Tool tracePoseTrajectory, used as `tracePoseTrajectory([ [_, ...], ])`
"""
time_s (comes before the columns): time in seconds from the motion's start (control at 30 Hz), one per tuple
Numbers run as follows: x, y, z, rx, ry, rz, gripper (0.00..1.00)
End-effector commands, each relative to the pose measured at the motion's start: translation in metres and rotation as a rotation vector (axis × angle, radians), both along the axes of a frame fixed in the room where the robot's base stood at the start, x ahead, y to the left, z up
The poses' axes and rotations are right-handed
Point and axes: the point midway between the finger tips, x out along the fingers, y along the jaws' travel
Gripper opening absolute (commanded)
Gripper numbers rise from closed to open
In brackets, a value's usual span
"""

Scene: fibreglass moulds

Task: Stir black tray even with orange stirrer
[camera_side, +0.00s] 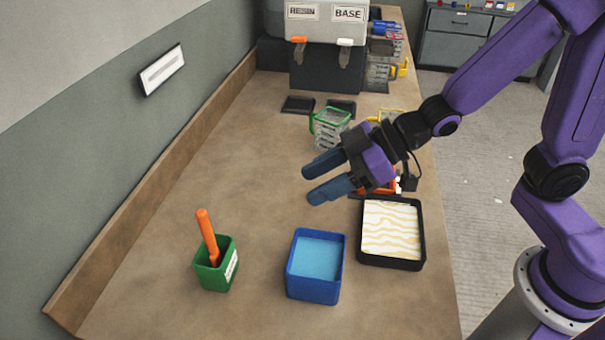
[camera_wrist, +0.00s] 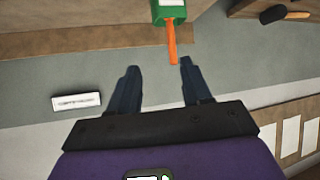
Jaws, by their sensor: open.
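The orange stirrer (camera_side: 207,235) stands tilted in a green holder (camera_side: 216,276) at the front left of the bench. It also shows in the wrist view (camera_wrist: 172,45), beyond my fingertips, with its holder (camera_wrist: 168,10) at the top. The black tray (camera_side: 421,240) lies at the right edge of the bench and holds a white surface with wavy tan streaks. My gripper (camera_side: 307,184) is open and empty, above the bench between the holder and the black tray. In the wrist view its two blue fingers (camera_wrist: 159,66) are spread apart.
A blue tray (camera_side: 316,291) with light blue contents stands between the green holder and the black tray. A green-framed rack (camera_side: 330,127) stands behind my gripper. A dispenser marked RESIN and BASE (camera_side: 320,25) is at the back. The left of the bench is clear up to the wall.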

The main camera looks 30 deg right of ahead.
Motion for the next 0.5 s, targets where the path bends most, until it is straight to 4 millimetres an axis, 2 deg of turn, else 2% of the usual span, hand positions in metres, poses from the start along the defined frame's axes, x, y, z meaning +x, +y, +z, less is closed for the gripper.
tracePoseTrajectory([
  [0.1,0.006,0.018,0.007,0.097,-0.019,0.039,0.48],
  [0.2,0.007,0.027,0.013,0.151,-0.028,0.061,0.48],
  [0.5,0.009,0.034,0.015,0.183,-0.033,0.072,0.48],
])
